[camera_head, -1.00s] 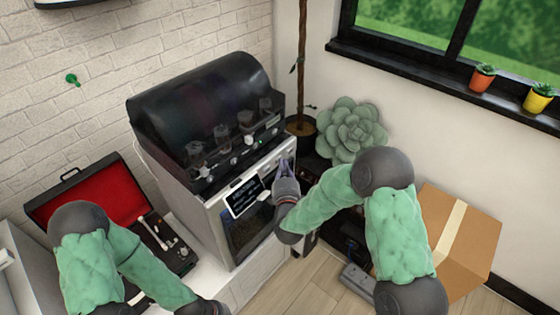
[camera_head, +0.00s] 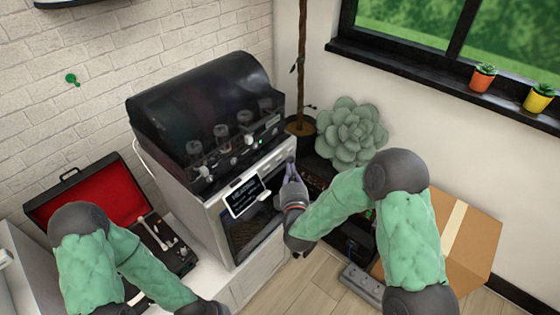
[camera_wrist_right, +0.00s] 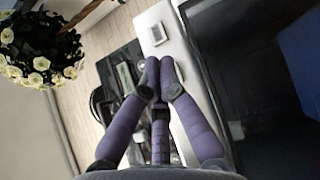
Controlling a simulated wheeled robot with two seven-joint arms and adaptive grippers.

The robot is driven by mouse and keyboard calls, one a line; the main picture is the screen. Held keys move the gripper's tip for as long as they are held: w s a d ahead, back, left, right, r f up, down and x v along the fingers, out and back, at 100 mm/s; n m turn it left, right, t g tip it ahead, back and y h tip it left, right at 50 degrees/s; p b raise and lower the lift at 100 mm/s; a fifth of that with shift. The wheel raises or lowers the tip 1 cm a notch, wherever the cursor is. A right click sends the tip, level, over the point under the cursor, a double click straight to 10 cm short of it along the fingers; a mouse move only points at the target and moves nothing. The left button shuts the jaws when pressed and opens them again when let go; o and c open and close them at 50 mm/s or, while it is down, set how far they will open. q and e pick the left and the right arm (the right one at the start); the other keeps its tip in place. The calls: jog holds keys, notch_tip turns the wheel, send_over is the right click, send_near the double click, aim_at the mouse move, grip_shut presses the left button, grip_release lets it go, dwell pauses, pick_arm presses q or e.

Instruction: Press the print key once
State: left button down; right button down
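The printer is a white box (camera_head: 205,222) with a dark clear hood (camera_head: 195,100). A tilted display (camera_head: 246,197) with pale writing is on its front. My right gripper (camera_head: 290,168) is at the right end of the front panel (camera_head: 270,172), fingers pointing up toward it. In the right wrist view my purple fingertips (camera_wrist_right: 160,68) are together with nothing between them. A small pale square key (camera_wrist_right: 158,33) sits on the white panel just beyond them, apart in the picture. I cannot read its label or judge contact. My left gripper is out of the picture.
A plant (camera_head: 352,130) and a dark stand are behind my right arm. A cardboard box (camera_head: 465,240) and a power strip (camera_head: 360,283) are on the floor at right.

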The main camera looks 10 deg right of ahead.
jog(key=s+d, duration=0.2)
jog(key=s, duration=0.1)
jog(key=shift+s+d, duration=0.15)
jog(key=shift+d, duration=0.05)
jog(key=shift+f, duration=0.1)
dwell(0.7)
jog(key=s+a+f+m+g+y, duration=0.2)
jog(key=s+f+m+g, duration=0.25)
jog(key=f, duration=0.55)
jog(key=s+a+f+m+g+y, duration=0.2)
jog(key=s+f+m+g, duration=0.25)
jog(key=f, duration=0.65)
jog(key=s+a+f+m+g+y, duration=0.1)
jog(key=s+f+m+g, duration=0.2)
jog(key=s, duration=0.3)
jog(key=s+a+f+m+g+p, duration=0.1)
jog(key=s+a+f+m+g, duration=0.1)
jog(key=s, duration=0.5)
jog(key=s+a+f+m+g+y, duration=0.1)
jog(key=s+f+m+g, duration=0.2)
jog(key=s+f+m, duration=0.1)
jog(key=shift+s+a+f+m+g+y+p, duration=0.35)
jog(key=shift+s+m, duration=0.25)
jog(key=shift+s, duration=0.6)
